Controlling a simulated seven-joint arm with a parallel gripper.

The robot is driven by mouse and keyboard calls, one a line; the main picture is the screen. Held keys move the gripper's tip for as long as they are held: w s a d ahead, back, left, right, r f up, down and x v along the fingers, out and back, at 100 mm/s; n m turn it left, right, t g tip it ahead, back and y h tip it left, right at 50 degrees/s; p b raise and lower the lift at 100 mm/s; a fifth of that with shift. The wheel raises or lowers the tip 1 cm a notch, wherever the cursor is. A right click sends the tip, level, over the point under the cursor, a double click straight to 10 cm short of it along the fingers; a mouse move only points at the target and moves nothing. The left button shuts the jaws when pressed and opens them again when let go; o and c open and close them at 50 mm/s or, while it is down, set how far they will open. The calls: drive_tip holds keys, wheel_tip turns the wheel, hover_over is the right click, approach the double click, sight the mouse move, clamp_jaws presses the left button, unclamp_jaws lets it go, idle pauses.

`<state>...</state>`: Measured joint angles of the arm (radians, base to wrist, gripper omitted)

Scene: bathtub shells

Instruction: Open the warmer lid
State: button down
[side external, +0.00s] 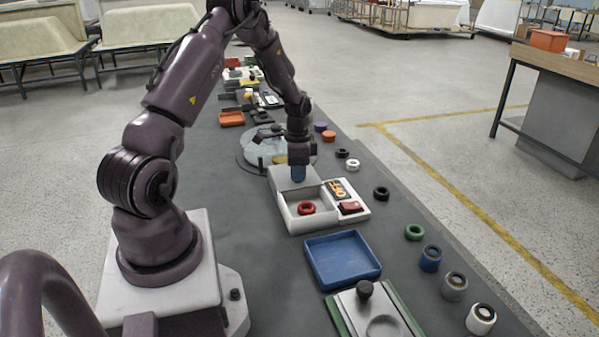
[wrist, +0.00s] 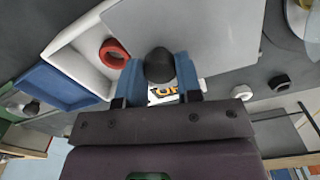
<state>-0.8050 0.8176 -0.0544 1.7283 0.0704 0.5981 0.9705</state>
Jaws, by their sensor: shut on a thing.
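The warmer (side external: 290,218) is a white box with an open compartment holding a red ring (side external: 306,208). Its right side has a small display reading OFF (side external: 339,188) and a red switch (side external: 350,207). The grey lid (side external: 281,179) is at the far end of the box, leaving the near part of the compartment uncovered. In the wrist view the lid (wrist: 215,38) is a flat plate beside the red ring (wrist: 113,53). My gripper (side external: 298,175) has its blue fingers shut on the lid's black knob (wrist: 160,66). The fingers hide part of the display.
A blue tray (side external: 342,260) stands just nearer than the warmer, with a green-edged board (side external: 375,310) beyond it toward the camera. A round clear dish (side external: 262,150) is close behind the lid. Several coloured rings line the right side of the table.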

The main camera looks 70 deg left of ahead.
drive_tip(key=c, duration=0.8)
unclamp_jaws()
wheel_tip(320, 180, up, 13)
drive_tip(key=s+d+r+n+t, duration=0.1)
drive_tip(key=d+r, duration=0.4)
drive_tip(key=d, duration=0.5)
drive_tip(key=s+d+r+n+t, duration=0.1)
drive_tip(key=s+d+r+t, duration=0.1)
drive_tip(key=s+d+r, duration=0.3)
drive_tip(key=s+d+r+n+t, duration=0.1)
drive_tip(key=s+d+r, duration=0.4)
drive_tip(key=d, duration=0.9)
drive_tip(key=shift+s+d+t, duration=0.2)
drive_tip(key=shift+d+t, duration=0.1)
drive_tip(key=shift+t, duration=0.5)
